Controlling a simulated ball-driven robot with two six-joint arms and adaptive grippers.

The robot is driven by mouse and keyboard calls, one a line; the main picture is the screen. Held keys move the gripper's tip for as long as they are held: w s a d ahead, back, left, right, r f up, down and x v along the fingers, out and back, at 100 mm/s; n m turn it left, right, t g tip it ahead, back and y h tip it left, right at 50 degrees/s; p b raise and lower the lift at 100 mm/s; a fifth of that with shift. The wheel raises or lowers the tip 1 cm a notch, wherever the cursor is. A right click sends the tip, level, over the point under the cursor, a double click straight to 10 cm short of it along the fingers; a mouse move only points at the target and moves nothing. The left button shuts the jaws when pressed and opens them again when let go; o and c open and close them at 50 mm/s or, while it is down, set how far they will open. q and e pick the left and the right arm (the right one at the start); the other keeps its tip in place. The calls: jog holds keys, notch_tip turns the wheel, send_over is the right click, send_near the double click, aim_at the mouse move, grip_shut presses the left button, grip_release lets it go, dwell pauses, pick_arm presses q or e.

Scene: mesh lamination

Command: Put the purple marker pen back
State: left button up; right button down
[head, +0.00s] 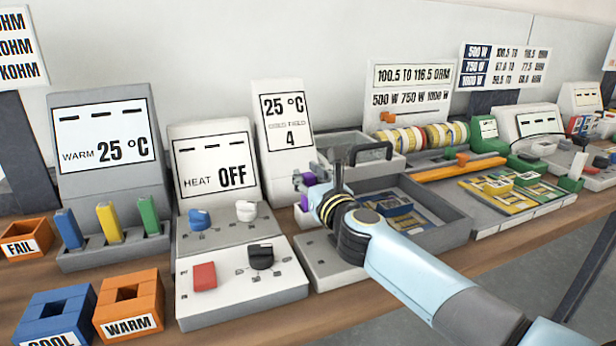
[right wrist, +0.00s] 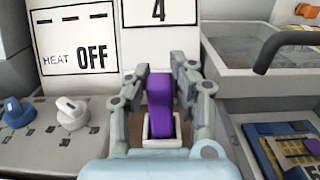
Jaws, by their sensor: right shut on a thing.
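The purple marker pen (right wrist: 160,95) stands upright between the fingers of my right gripper (right wrist: 160,82) in the right wrist view. The gripper is shut on it. The pen's lower part lines up with the opening of a small white square holder (right wrist: 147,142); I cannot tell how deep it sits. My left gripper is not in view.
A grey tray (head: 445,215) with boards is to the right. Blue, yellow and green pens stand in a grey rack (head: 115,252) at left.

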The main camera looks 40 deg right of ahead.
jog(key=c, duration=1.1)
grip_release()
jog(key=shift+s, duration=0.15)
jog(key=v, duration=1.1)
jog(key=shift+s+a, duration=0.1)
jog(key=shift+s, duration=0.3)
